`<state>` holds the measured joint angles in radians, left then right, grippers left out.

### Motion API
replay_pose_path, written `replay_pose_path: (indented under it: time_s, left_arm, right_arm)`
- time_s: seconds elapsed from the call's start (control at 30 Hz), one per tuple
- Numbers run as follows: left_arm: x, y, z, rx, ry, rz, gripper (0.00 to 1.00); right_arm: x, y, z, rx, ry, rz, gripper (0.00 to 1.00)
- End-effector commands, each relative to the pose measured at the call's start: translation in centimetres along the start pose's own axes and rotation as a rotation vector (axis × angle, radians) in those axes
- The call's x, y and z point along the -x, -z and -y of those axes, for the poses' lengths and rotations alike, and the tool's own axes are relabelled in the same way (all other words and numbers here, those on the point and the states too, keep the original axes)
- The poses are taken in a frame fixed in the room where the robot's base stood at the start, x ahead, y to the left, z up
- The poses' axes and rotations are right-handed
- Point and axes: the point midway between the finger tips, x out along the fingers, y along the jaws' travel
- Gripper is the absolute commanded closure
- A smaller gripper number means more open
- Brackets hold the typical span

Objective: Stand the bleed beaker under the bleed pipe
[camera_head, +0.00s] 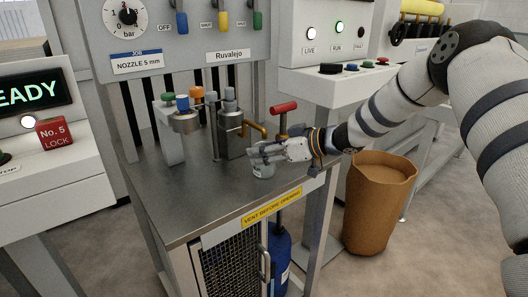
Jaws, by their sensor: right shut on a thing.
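My right gripper (268,153) reaches in from the right over the steel bench top. It is shut on a small grey beaker (263,171), which looks upright at or just above the bench; I cannot tell whether it touches. The gripper hides the beaker's upper part. A short brass pipe (256,127), likely the bleed pipe, sticks out from a grey metal block behind the gripper. The beaker is in front of and below this pipe in the picture; I cannot tell whether it is directly under its mouth. My left gripper is not in view.
A red-handled valve (284,107) stands just behind my right gripper. A holder with coloured-topped parts (186,120) stands left of the grey block (232,135). The bench top (190,195) is clear at front left. A brown bin (378,205) stands on the floor to the right.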

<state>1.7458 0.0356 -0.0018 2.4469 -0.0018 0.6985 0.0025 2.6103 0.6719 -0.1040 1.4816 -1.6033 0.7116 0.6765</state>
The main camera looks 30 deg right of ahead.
Motion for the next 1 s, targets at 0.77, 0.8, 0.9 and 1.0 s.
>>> replay_pose_path:
  time_s: [0.77,0.8,0.9,1.0]
  left_arm:
    - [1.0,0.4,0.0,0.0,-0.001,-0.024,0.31]
    - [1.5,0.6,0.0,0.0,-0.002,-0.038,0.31]
    - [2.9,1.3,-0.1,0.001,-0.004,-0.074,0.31]
    - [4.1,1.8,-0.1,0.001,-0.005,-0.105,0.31]
  right_arm:
    - [1.9,0.6,0.0,0.002,-0.002,-0.006,0.35]
    - [3.1,0.9,0.0,0.002,-0.002,-0.01,0.35]
    - [6.1,1.2,0.0,0.005,-0.004,-0.014,0.35]
    - [8.8,1.1,0.0,0.006,-0.003,-0.014,0.35]
